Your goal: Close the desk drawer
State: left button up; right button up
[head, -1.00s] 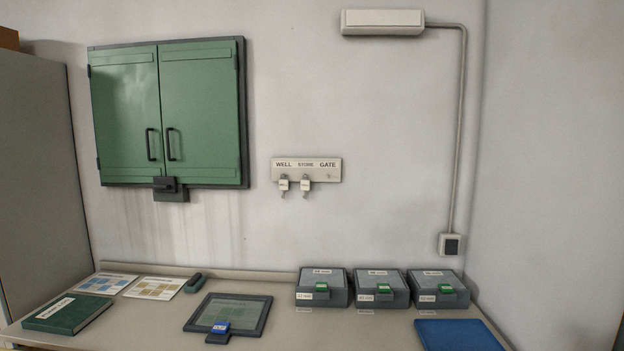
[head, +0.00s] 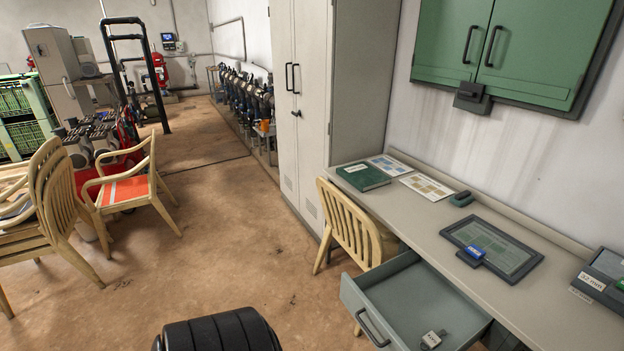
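The desk drawer (head: 415,303) is pulled out from under the front edge of the desk (head: 440,229). It is grey, with a dark bar handle (head: 371,328) on its front panel. A small key with a pale tag (head: 432,340) lies inside it. The drawer's near side is cut off by the bottom of the head view. Neither of my grippers is in view.
A wooden chair (head: 347,222) stands against the desk beside the drawer. More wooden chairs (head: 50,205) are at the left. A tall cabinet (head: 300,90) stands beyond the desk. The brown floor (head: 230,240) between is open. A black ribbed object (head: 222,332) shows at the bottom.

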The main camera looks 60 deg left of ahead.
aim_at(396, 302)
jog(key=u, duration=1.25)
